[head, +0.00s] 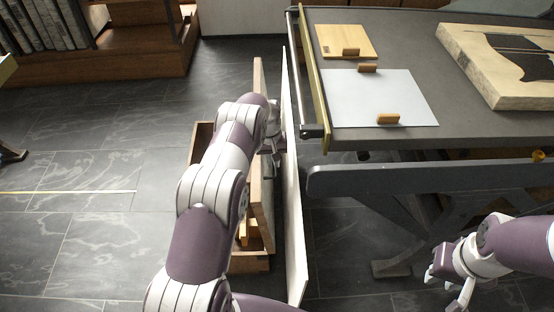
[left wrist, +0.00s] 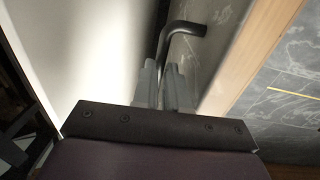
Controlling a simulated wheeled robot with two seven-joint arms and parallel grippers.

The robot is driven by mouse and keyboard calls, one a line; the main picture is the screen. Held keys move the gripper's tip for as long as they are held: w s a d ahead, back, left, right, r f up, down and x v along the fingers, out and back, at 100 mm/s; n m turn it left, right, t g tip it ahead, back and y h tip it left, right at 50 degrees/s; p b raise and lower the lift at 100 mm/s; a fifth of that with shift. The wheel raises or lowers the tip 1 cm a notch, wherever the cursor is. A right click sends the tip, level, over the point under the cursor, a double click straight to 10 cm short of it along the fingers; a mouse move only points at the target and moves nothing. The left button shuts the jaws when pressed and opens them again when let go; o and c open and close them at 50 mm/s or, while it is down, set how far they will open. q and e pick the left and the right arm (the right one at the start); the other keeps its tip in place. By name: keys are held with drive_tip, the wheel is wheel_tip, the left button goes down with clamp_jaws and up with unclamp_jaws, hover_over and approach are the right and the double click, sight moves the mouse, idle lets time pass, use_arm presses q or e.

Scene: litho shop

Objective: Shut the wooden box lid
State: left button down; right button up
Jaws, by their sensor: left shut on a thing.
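The wooden box (head: 250,262) stands low on the floor, largely hidden behind my left arm. A wood-edged board (head: 259,75), which looks like its lid, stands upright at the box's right side. Its wooden edge also shows in the left wrist view (left wrist: 262,50). My left gripper (head: 277,132) is between this board and a pale upright panel (head: 294,200). In the left wrist view its fingers (left wrist: 168,85) are shut on a dark bent handle (left wrist: 187,28). Where the handle joins is hard to tell. My right gripper (head: 447,284) is open and empty at the lower right.
A grey-topped table (head: 460,110) stands to the right, close to the pale panel. It bears a white sheet (head: 400,95), a wooden board (head: 338,38) and a thick slab (head: 480,75). Dark tiled floor (head: 90,240) is clear at left; wooden shelving (head: 140,55) stands behind.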

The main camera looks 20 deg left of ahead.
use_arm(q)
drive_tip(key=s+a+f+b, duration=0.2)
drive_tip(key=s+a, duration=0.2)
drive_tip(key=a, duration=0.5)
drive_tip(key=s+a+f+b, duration=0.1)
drive_tip(key=s+a+f, duration=0.1)
drive_tip(key=s+a, duration=0.3)
drive_tip(key=a, duration=0.4)
drive_tip(key=shift+a+f+b, duration=0.2)
drive_tip(key=shift+b, duration=0.2)
drive_tip(key=c, duration=1.2)
unclamp_jaws()
drive_tip(key=shift+o, duration=0.2)
wheel_tip(320, 180, up, 13)
drive_tip(key=p, duration=0.3)
drive_tip(key=shift+s+a, duration=0.2)
drive_tip(key=shift+a, duration=0.2)
drive_tip(key=shift+f, duration=0.15)
